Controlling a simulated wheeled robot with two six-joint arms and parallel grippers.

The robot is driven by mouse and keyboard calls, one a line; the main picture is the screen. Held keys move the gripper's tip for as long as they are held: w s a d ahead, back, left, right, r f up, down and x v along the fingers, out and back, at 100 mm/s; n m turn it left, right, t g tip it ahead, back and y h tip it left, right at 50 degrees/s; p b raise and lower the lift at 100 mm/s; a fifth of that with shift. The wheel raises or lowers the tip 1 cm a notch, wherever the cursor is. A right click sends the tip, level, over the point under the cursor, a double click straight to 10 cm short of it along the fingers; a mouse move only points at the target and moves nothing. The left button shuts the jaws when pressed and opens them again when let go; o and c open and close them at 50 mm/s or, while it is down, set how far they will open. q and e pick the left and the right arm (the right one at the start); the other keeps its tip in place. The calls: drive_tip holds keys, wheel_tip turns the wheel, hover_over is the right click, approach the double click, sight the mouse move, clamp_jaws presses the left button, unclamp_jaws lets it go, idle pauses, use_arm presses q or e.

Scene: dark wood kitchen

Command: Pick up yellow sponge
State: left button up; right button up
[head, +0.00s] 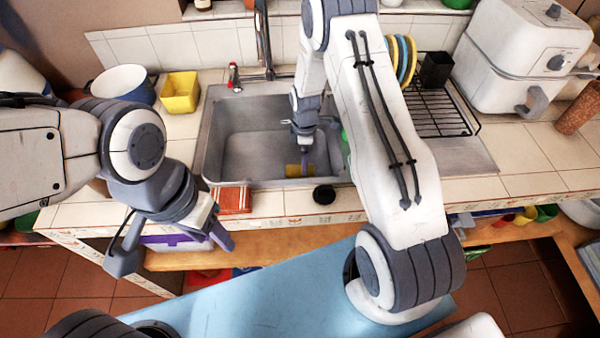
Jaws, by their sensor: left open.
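The yellow sponge (292,171) lies in the metal sink (232,150), near its front right part. My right gripper (305,160) reaches down into the sink right at the sponge and covers part of it. I cannot tell whether its fingers touch or grip the sponge. My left gripper (175,258) is open and empty, with its fingers wide apart, in front of the counter edge at left.
A yellow square container (180,92) and a blue-white bowl (122,84) stand left of the sink. A red-brown block (234,200) and a dark round object (324,194) lie on the front counter. A dish rack (435,110) and a white air fryer (515,60) stand right.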

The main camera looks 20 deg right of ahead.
sight(300, 174)
wheel_tip(300, 174, down, 3)
drive_tip(key=shift+r, duration=0.1)
drive_tip(key=f, duration=0.1)
drive_tip(key=f+p, duration=0.1)
drive_tip(key=f, duration=0.1)
drive_tip(key=f+p, duration=0.1)
drive_tip(key=shift+a+f, duration=0.25)
drive_tip(key=shift+f, duration=0.05)
drive_tip(key=shift+w+f, duration=0.1)
drive_tip(key=shift+f, duration=0.25)
drive_tip(key=shift+c, duration=0.3)
drive_tip(key=c, duration=1.2)
drive_tip(key=shift+o, duration=0.2)
